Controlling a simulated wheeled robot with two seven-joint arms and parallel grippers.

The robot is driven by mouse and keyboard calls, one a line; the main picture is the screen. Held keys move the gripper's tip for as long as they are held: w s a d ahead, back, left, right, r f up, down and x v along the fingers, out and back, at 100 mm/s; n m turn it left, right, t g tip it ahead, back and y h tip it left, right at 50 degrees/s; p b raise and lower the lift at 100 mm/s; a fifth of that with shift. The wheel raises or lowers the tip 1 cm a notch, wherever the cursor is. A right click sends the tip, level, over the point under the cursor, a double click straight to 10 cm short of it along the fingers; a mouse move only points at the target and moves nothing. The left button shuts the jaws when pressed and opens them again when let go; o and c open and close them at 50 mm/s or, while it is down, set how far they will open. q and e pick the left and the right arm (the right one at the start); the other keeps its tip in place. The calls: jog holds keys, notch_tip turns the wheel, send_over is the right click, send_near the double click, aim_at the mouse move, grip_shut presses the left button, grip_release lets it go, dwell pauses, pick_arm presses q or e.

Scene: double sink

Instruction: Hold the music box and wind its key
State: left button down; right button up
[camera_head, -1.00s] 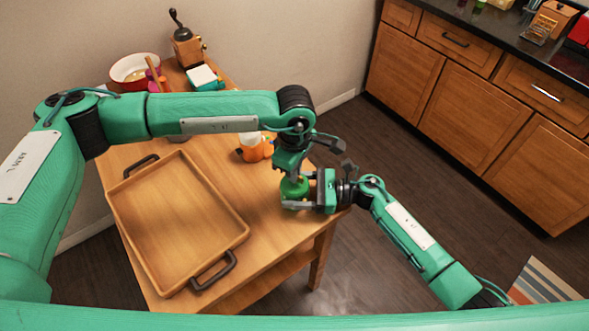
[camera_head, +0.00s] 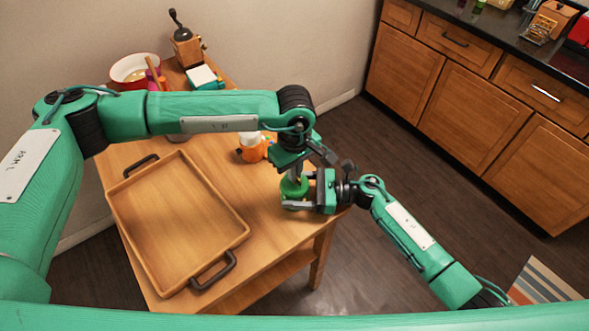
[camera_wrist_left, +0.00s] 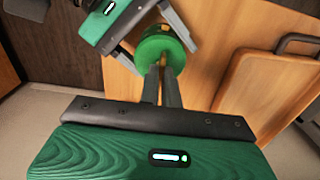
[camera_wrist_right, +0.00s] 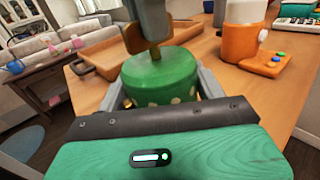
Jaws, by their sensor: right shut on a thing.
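The music box is a green round drum (camera_head: 293,189) at the right edge of the wooden table. My right gripper (camera_head: 302,195) is shut around its sides, and the right wrist view shows the drum (camera_wrist_right: 160,75) upright between the fingers. A brown-gold key (camera_wrist_right: 146,42) stands on top of the drum. My left gripper (camera_head: 295,175) points down from above, and its fingers (camera_wrist_left: 163,88) are close together with the key between them. The fingers hide much of the key. In the left wrist view the drum (camera_wrist_left: 160,45) lies just beyond the fingertips.
A wooden tray (camera_head: 115,205) with dark handles takes up the table's front left. An orange and white object (camera_head: 251,152) stands behind the music box. A red pot (camera_head: 128,72), a coffee grinder (camera_head: 187,48) and a teal-and-white box (camera_head: 203,77) are at the back.

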pick_arm(q)
jog(key=c, duration=1.6)
grip_release()
notch_tip(320, 180, up, 12)
pick_arm(e)
jog(key=o, duration=1.1)
jog(key=d, duration=1.2)
jog(key=shift+s, duration=0.25)
